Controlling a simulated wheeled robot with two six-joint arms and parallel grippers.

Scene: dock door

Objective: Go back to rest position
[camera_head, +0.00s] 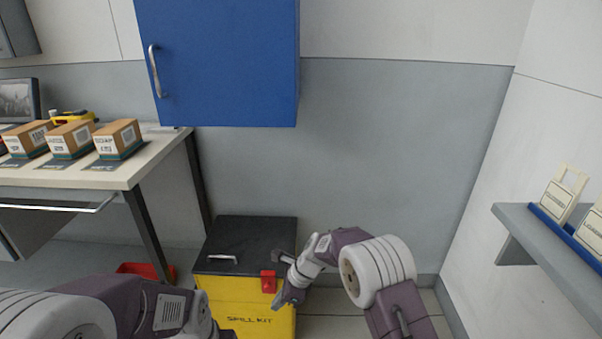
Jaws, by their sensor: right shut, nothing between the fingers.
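My right arm comes in from the bottom right, and its gripper (284,293) is shut and empty, just in front of the yellow spill kit box (240,306) near its red latch. I cannot tell whether it touches the box. My left arm lies across the bottom left of the view. The left gripper is not clearly seen; the arm runs out of the frame at the bottom edge.
A blue wall cabinet (222,60) with a silver handle hangs above. A table (120,175) at left holds several cardboard boxes. A red bin (147,270) sits under it. A grey shelf (555,262) with cream holders juts from the right wall.

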